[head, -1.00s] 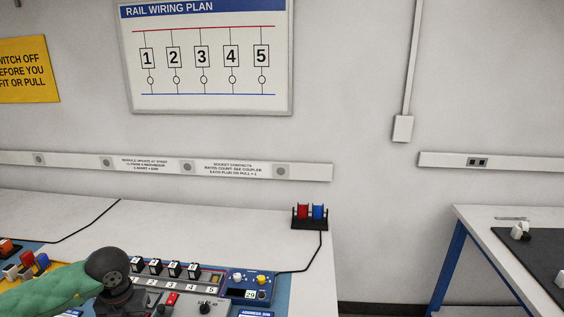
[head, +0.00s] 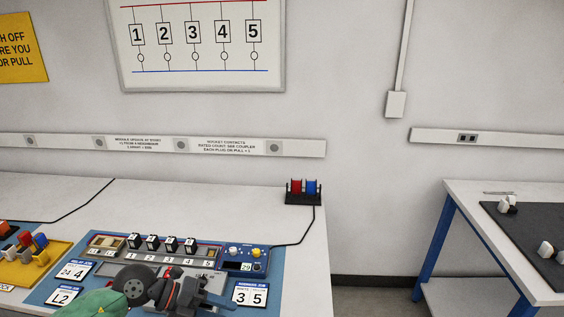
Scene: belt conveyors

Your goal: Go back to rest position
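My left arm (head: 105,303), in a green sleeve with a dark round joint, comes in at the bottom left of the head view. My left gripper (head: 190,292) is a dark shape over the front part of the blue mat, in front of the rail panel. Its fingertips are not clear, so I cannot tell whether it is open or shut or holds anything. My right gripper is not in view. The rail panel (head: 104,240) carries several black modules (head: 152,242) in a row above numbered slots, and a control box (head: 245,252) with knobs at its right end.
Cards reading 24 4 (head: 74,271), L2 (head: 64,296) and 3 5 (head: 251,294) lie on the blue mat. A yellow tray (head: 60,258) with coloured parts is at left. A stand with red and blue spools (head: 303,193) is at the back. A second table (head: 470,215) stands right, across a gap.

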